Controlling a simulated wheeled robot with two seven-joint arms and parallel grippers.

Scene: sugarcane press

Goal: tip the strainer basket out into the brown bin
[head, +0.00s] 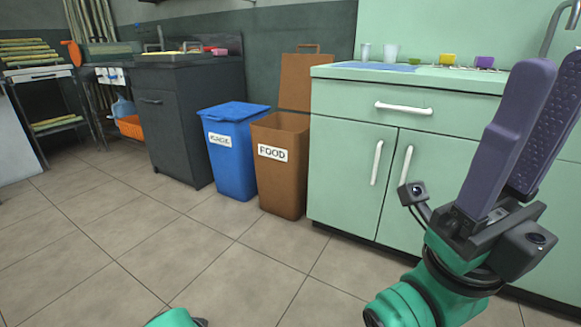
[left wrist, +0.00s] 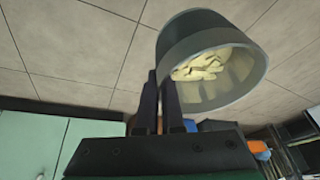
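The strainer basket (left wrist: 205,28) is a grey, round cup in the left wrist view, with its mouth facing the camera. Pale pieces (left wrist: 198,68) lie inside it. My left gripper (left wrist: 160,82) has its two dark fingers close together at the basket's edge and appears to hold it; the exact grip spot is unclear. The head view shows neither the basket nor that gripper. The brown bin (head: 282,180) stands on the floor with a FOOD label and its lid (head: 308,80) raised. My right gripper (head: 555,78) is open and empty, in front of the green cabinet.
A blue bin (head: 232,165) with a closed lid stands left of the brown bin. The green cabinet (head: 345,160) is close on its right, and a dark cabinet (head: 178,130) is further left. The tiled floor (head: 200,250) in front is clear.

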